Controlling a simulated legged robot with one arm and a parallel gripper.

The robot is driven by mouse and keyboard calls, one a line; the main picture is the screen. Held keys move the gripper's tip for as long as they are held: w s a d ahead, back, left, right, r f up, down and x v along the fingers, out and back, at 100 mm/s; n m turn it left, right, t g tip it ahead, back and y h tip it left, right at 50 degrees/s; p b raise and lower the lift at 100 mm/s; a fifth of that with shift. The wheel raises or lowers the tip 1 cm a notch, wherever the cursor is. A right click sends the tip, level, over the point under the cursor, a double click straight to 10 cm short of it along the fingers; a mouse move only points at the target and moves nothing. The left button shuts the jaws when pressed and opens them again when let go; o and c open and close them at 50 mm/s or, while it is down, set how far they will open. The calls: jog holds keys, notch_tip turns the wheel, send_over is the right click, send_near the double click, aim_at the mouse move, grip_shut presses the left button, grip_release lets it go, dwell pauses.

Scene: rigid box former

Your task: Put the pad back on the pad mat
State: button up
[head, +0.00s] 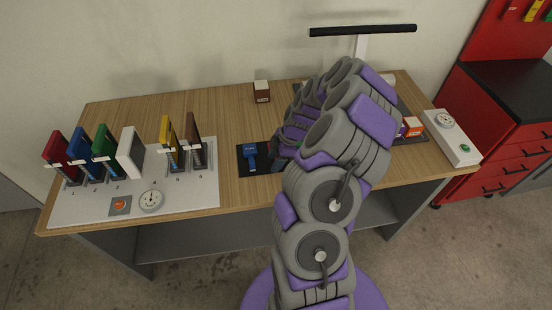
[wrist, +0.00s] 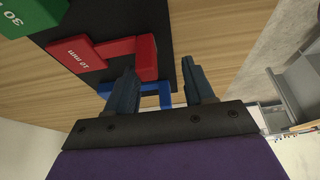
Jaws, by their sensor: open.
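My gripper (wrist: 158,74) is open, with its two dark fingers apart in the wrist view. A blue piece (wrist: 152,87) shows between and beyond the fingers, partly hidden by them; I cannot tell whether they touch it. A red piece marked 10 mm (wrist: 88,56) lies beside it on a black mat (wrist: 118,17). A green piece marked 30 (wrist: 27,15) is at the upper left corner. In the head view, a blue piece (head: 250,150) lies on a black mat (head: 242,168) left of my arm. I cannot tell which thing is the pad.
A white board (head: 90,209) with several coloured upright plates and a dial stands at the left of the wooden table (head: 228,125). A brown block (head: 262,97) is at the back. An orange item (head: 412,124) and a white box (head: 452,140) with a dial are at the right.

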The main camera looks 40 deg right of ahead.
jog(key=shift+d, duration=0.3)
jog(key=r, duration=0.1)
jog(key=d+r, duration=0.2)
jog(key=shift+s+p, duration=0.3)
jog(key=shift+p, duration=0.05)
jog(key=a+p+v, duration=0.1)
jog(key=v, duration=1.2)
jog(key=shift+r+p, duration=0.4)
jog(key=shift+r, duration=0.1)
jog(key=shift+a, duration=0.1)
